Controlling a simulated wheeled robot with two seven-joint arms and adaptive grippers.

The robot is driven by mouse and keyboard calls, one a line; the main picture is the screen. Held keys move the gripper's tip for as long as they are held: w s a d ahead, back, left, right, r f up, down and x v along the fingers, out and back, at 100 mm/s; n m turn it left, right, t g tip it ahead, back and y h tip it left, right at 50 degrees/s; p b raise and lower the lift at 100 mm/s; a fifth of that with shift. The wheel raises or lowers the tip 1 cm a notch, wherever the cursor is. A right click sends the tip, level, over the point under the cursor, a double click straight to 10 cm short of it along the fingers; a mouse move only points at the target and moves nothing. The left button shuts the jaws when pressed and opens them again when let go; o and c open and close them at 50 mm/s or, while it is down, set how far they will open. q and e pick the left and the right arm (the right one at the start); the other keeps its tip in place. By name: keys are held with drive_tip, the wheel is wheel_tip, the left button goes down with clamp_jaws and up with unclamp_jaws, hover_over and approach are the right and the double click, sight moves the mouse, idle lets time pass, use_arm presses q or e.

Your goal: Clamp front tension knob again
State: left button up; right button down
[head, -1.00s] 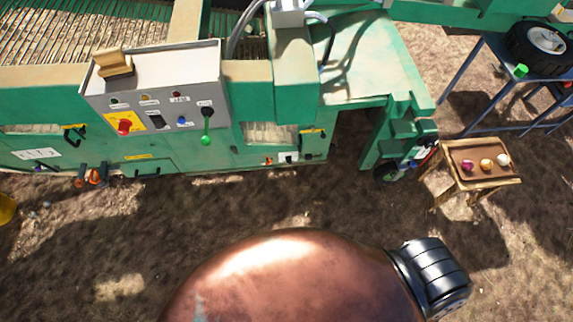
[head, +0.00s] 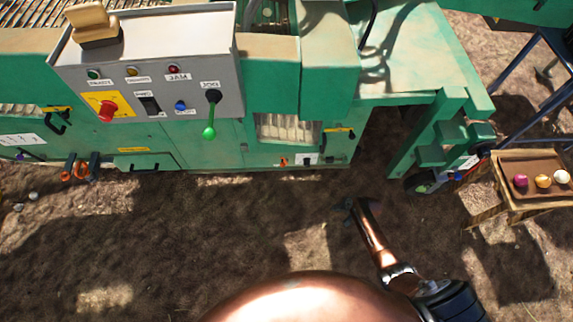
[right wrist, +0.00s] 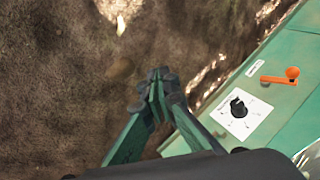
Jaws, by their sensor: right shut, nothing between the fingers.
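A black knob on a white square dial plate, likely the front tension knob, shows in the right wrist view (right wrist: 238,107). In the head view the plate (head: 308,159) is small, low on the green machine's front. An orange lever (right wrist: 281,77) is beside it. My right gripper (head: 352,206) is low in the head view, over the soil and apart from the machine. In the right wrist view its fingers (right wrist: 157,85) are together and empty, to the left of the knob. My left gripper is not in view.
A grey control box (head: 145,70) with a green-tipped lever (head: 210,118) juts from the machine (head: 270,85). A wooden stand (head: 504,185) with onions is at the right. Bare soil (head: 190,240) lies in front of the machine.

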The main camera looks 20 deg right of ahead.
sight(284, 165)
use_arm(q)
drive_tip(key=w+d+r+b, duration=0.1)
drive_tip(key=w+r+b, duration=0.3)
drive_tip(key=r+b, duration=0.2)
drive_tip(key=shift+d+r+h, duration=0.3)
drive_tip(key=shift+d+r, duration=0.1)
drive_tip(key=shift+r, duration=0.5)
use_arm(e)
drive_tip(key=w+a+r+t+y, duration=0.1)
drive_tip(key=w+r, duration=0.3)
drive_tip(key=w, duration=0.5)
drive_tip(key=w+a+r+m+t+y, duration=0.1)
drive_tip(key=w+a+r, duration=0.3)
drive_tip(key=w, duration=0.6)
drive_tip(key=shift+a+r+y, duration=0.35)
drive_tip(key=shift+r+y, duration=0.25)
drive_tip(key=shift+y, duration=0.3)
